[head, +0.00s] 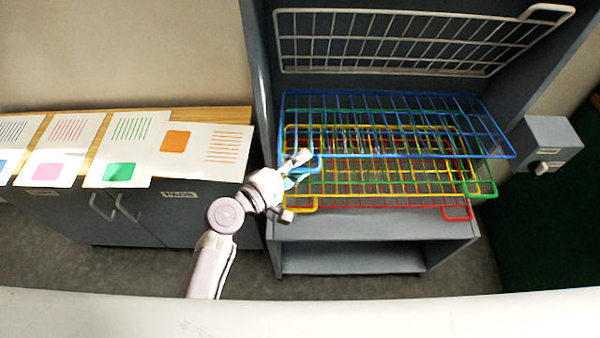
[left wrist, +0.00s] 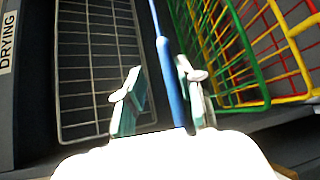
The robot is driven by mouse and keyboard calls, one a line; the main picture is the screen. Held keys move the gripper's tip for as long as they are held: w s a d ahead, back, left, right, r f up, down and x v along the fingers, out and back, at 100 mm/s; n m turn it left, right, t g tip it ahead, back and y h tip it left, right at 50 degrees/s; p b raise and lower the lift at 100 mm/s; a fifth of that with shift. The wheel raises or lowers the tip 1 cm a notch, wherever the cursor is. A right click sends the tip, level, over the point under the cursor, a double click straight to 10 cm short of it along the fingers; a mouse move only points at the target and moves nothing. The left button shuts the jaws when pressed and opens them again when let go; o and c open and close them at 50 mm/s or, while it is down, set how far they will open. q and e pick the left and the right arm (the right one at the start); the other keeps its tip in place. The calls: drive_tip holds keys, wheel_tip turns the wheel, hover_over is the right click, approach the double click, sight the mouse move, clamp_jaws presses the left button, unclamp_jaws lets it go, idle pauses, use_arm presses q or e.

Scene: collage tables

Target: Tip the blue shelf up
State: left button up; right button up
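The blue wire shelf (head: 400,123) lies about level in the grey rack, above the green, yellow and red shelves. Its small front handle is at the left, by my left gripper (head: 300,165). In the left wrist view a blue bar (left wrist: 172,85) of the shelf runs between the two fingers of my left gripper (left wrist: 162,100). The fingers stand apart, with the bar nearer the right finger and a clear gap to the left one. Whether the right finger touches the bar I cannot tell. My right gripper is not in view.
The white wire shelf (head: 400,45) is tipped up at the back of the rack. The green (head: 484,193), yellow (head: 300,208) and red (head: 458,213) shelves lie below. A low cabinet (head: 150,215) with printed sheets stands left; a grey box (head: 550,140) is at right.

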use_arm(q)
drive_tip(key=f, duration=0.1)
drive_tip(key=f+b, duration=0.2)
drive_tip(key=f, duration=0.1)
drive_tip(key=shift+s, duration=0.45)
drive_tip(key=b+v, duration=0.2)
drive_tip(key=v, duration=1.3)
drive_tip(key=shift+s+a, duration=0.25)
drive_tip(key=shift+a, duration=0.1)
idle(0.6)
idle(0.7)
